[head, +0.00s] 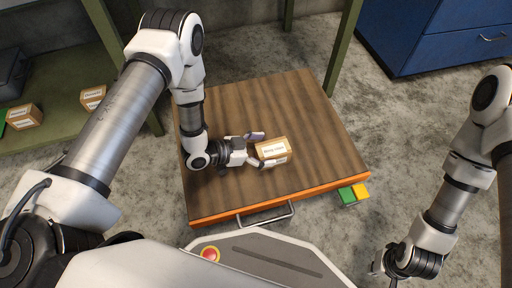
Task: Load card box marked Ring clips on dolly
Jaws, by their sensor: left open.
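The card box (273,148) with a white label, which seems to read Ring clips, sits on the brown wooden deck of the dolly (320,115), right of the middle. The dolly has an orange rim and a metal handle at its near side. My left gripper (262,150) is open at the box's left end, one finger at the far side and one at the near side. I cannot tell whether either finger touches it. My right gripper (385,268) is low at the right, off the dolly, its fingers mostly hidden.
Other labelled card boxes (93,97) (25,116) are on a green bench at left. Green and yellow blocks (353,194) show by the dolly's near right corner. A blue cabinet (440,35) stands at back right. The deck is otherwise clear.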

